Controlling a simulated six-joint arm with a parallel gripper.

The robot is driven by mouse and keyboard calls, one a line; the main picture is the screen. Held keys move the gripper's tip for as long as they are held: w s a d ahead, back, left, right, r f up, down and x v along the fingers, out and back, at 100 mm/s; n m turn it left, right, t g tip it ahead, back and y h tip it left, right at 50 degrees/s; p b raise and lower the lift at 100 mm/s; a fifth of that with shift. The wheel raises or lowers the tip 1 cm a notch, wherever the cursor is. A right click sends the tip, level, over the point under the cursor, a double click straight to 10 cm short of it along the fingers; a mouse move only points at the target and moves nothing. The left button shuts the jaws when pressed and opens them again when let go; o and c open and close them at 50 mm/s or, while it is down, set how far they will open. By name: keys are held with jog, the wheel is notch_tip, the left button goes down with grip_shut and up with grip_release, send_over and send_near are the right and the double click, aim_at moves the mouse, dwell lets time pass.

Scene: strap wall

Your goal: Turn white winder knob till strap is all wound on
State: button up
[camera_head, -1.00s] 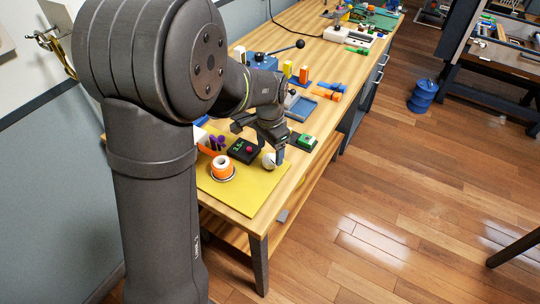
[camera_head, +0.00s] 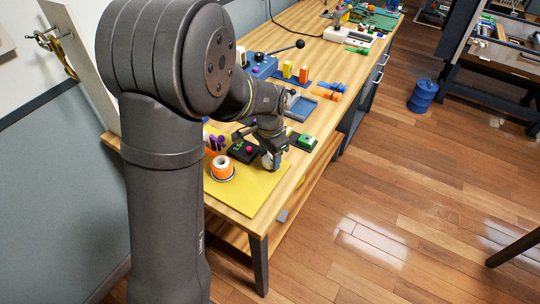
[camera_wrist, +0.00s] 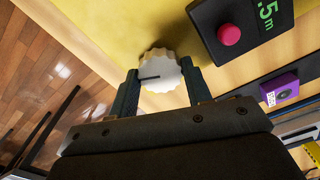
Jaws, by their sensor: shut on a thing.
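The white winder knob (camera_wrist: 160,66) has a scalloped rim and a dark line on its face, pointing left in the wrist view. My gripper (camera_wrist: 160,80) has one finger on each side of the knob and is shut on it. In the head view, my gripper (camera_head: 270,157) is low over the yellow board (camera_head: 247,197), and the knob (camera_head: 266,162) is partly hidden behind it.
A black box (camera_wrist: 245,25) with a red button and a green display, partly reading ".5 m", is beside the knob. An orange ring with a white core (camera_head: 223,166) stands on the board. A green-topped block (camera_head: 307,141) is to the right. The board's front is clear.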

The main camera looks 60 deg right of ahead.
jog(key=n, duration=0.4)
jog(key=shift+n, duration=0.4)
jog(key=n, duration=0.4)
jog(key=shift+n, duration=0.3)
jog(key=n, duration=0.4)
jog(key=shift+n, duration=2.6)
jog(key=o, duration=1)
